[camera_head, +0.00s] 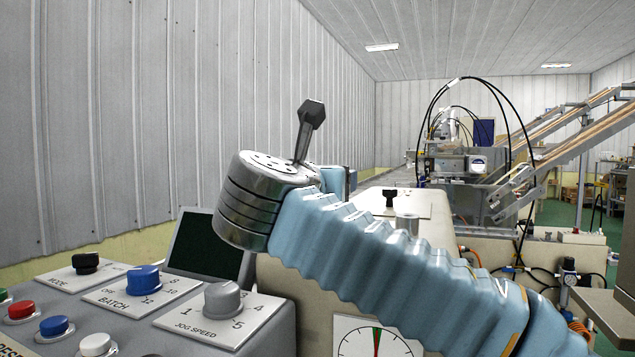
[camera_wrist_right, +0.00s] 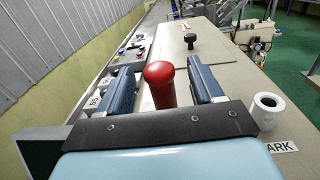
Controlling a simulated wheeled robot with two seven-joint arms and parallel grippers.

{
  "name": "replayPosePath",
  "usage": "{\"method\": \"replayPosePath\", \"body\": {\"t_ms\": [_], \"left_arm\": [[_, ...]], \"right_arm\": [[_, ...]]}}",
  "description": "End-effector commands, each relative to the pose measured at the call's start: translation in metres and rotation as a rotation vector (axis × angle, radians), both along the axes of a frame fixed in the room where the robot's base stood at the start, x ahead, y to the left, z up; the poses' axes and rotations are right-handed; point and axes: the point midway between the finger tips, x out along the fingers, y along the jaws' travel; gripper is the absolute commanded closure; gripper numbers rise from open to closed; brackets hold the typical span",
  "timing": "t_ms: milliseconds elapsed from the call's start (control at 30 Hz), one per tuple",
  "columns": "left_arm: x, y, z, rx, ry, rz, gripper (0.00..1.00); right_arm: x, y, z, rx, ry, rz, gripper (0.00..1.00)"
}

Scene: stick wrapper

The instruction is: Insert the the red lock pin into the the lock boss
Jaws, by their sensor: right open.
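The red lock pin (camera_wrist_right: 161,86) stands between the two blue-grey fingers of my right gripper (camera_wrist_right: 163,85) in the right wrist view. A gap shows on each side of it, so the gripper is open around it and not clamped. The pin's lower end is hidden behind the gripper's dark edge. A white hollow cylinder (camera_wrist_right: 267,108), its top hole visible and empty, stands right of the gripper near a label ending in "ARK"; I cannot tell whether it is the lock boss. In the head view my right gripper (camera_head: 346,182) is mostly hidden behind its wrist, and the pin is not visible.
A black knob (camera_wrist_right: 191,40) stands on a pale plate beyond the gripper. A control panel (camera_head: 140,310) with knobs and buttons lies at left, beside a dark screen (camera_head: 208,245). A dial (camera_head: 372,338) is on the machine's front. A ribbed wall runs along the left.

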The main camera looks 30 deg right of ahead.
Motion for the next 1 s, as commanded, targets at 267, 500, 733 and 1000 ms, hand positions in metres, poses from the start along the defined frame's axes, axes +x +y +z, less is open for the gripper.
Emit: {"method": "replayPosePath", "body": {"t_ms": [267, 500, 733, 1000], "left_arm": [[0.0, 0.0, 0.0, 0.0, 0.0, 0.0, 0.49], [0.0, 0.0, 0.003, -0.001, 0.0, -0.001, 0.49], [0.0, 0.0, 0.005, -0.001, 0.0, -0.001, 0.49], [0.0, 0.0, 0.005, -0.001, 0.0, -0.001, 0.49]], "right_arm": [[-0.038, 0.042, 0.0, -0.001, -0.001, 0.006, 0.34], [-0.076, 0.08, 0.001, -0.001, -0.002, 0.004, 0.34], [-0.091, 0.096, 0.0, -0.001, -0.001, 0.001, 0.34], [-0.092, 0.097, 0.0, 0.0, -0.001, 0.001, 0.34]]}}
